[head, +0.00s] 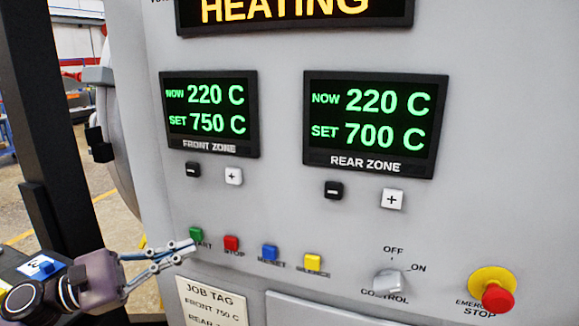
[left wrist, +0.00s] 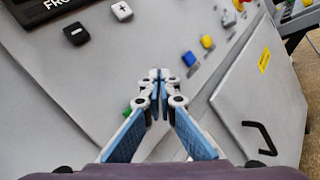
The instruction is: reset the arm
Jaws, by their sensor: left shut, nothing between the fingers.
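My left gripper (head: 188,247) comes in from the lower left of the head view. Its fingers are shut with nothing between them, and the tips are just below the green START button (head: 195,233), overlapping its label. Whether they touch the panel I cannot tell. In the left wrist view the closed fingertips (left wrist: 159,77) point at the panel, and the fingers partly hide the green button. My right gripper is in neither view.
The furnace panel carries red (head: 231,243), blue (head: 269,252) and yellow (head: 313,262) buttons, a control knob (head: 387,280) and a red emergency stop (head: 492,292). The front zone display (head: 210,113) reads NOW 220 C, SET 750 C; the rear zone display (head: 375,122) reads 220 C, SET 700 C.

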